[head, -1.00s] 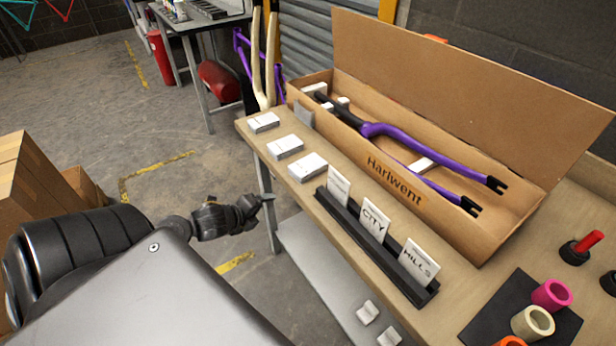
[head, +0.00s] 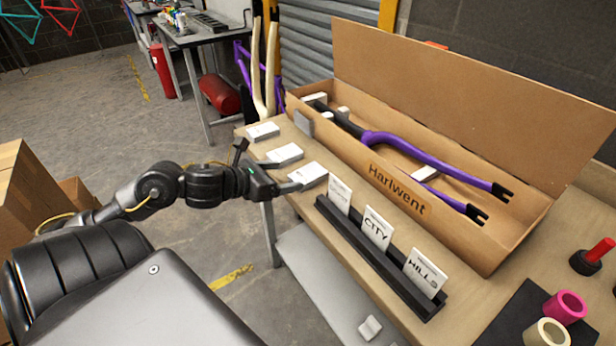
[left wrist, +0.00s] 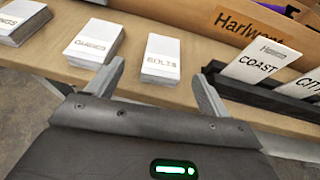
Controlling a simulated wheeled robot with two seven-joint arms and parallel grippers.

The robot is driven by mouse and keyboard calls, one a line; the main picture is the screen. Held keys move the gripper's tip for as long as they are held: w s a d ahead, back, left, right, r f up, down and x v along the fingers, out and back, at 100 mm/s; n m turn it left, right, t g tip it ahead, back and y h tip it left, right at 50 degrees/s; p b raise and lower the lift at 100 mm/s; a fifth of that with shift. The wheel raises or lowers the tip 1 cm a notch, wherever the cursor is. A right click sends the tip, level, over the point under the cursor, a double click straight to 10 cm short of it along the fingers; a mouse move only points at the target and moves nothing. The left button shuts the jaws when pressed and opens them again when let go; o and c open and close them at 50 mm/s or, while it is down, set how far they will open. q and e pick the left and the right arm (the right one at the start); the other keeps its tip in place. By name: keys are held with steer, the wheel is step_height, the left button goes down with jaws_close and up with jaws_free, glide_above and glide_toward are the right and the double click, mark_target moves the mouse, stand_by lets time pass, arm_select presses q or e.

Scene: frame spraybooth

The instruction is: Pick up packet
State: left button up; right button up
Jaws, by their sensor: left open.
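Three white packets lie in a row along the bench's left edge. The nearest, marked BOLTS (head: 309,174), also shows in the left wrist view (left wrist: 161,58), between and beyond my fingertips. The middle packet (head: 285,153) is left of it in the left wrist view (left wrist: 93,43), its label hard to read. The far packet (head: 263,131) is cut off at that view's upper left (left wrist: 22,20). My left gripper (head: 284,176) is open and empty, its fingers (left wrist: 160,71) at the bench edge, pointing at the BOLTS packet. I cannot tell whether they touch it. My right gripper is not in view.
A black rack (head: 385,262) with upright COAST, CITY and HILLS cards stands right of the BOLTS packet. Behind it is an open Harlwent carton (head: 450,235) holding a purple fork (head: 420,152). Coloured rings (head: 566,306) stand at the right.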

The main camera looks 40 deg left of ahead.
mark_target(304, 175)
arm_select(q)
steer(key=shift+x, duration=1.1)
steer(key=x, duration=0.2)
steer(key=p+x, duration=0.1)
steer(key=x, duration=0.1)
steer(key=shift+d+f, duration=0.2)
steer(key=shift+d, duration=0.05)
steer(key=shift+w+d+f, duration=0.1)
steer(key=shift+w+f, duration=0.1)
steer(key=shift+w, duration=0.1)
steer(key=shift+w+f, duration=0.1)
steer(key=c, duration=1.1)
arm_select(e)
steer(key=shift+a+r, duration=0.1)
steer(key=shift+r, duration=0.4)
